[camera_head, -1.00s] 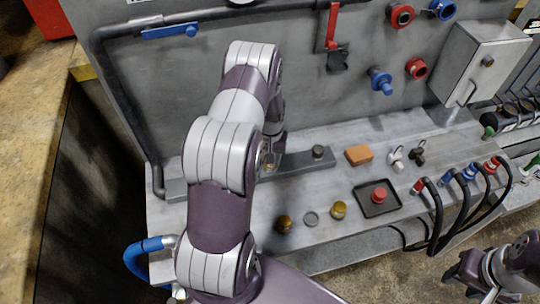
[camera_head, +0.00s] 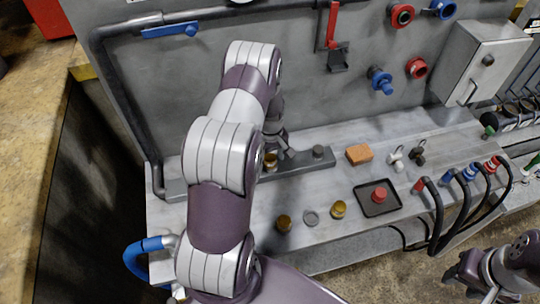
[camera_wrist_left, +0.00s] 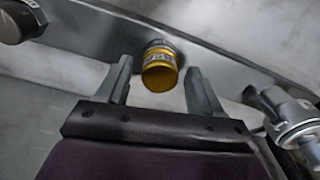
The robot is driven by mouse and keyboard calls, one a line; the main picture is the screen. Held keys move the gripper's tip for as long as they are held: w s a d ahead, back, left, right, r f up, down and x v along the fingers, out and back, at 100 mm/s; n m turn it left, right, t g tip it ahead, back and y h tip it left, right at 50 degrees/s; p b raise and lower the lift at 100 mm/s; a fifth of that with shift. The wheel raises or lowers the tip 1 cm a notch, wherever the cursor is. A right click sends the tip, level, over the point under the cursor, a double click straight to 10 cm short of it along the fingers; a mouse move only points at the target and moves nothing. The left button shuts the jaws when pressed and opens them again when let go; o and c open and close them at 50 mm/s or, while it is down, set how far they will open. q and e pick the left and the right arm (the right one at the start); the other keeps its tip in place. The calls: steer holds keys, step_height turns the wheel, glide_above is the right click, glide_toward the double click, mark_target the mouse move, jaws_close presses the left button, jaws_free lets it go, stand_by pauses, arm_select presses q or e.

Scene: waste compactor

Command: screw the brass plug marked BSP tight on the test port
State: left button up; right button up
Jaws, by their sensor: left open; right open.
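A brass plug (camera_head: 270,160) sits at the grey bar on the bench; the test port under it is hidden. My left gripper (camera_wrist_left: 160,85) is open, with one finger on each side of the plug and visible gaps. In the head view the left gripper (camera_head: 279,150) is partly hidden behind my own arm. Two more brass plugs, one left (camera_head: 284,223) and one right (camera_head: 338,209), stand on the front of the bench. My right gripper (camera_head: 468,270) is open and empty at the lower right.
A grey ring (camera_head: 310,218) lies between the front plugs. A black tray (camera_head: 366,207) holds a red knob (camera_head: 379,195). An orange block (camera_head: 359,154) and small valve fittings (camera_head: 397,158) lie behind it. A dark stub (camera_head: 318,152) stands on the bar's right part.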

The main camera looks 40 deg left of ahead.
arm_select(q)
steer(key=n, duration=1.3)
steer(key=shift+n, duration=0.3)
steer(key=c, duration=1.1)
steer(key=m, duration=0.6)
steer(key=shift+m, duration=0.3)
steer(key=shift+c, duration=0.3)
steer(key=o, duration=1.2)
steer(key=shift+o, duration=0.2)
steer(key=shift+c, duration=0.4)
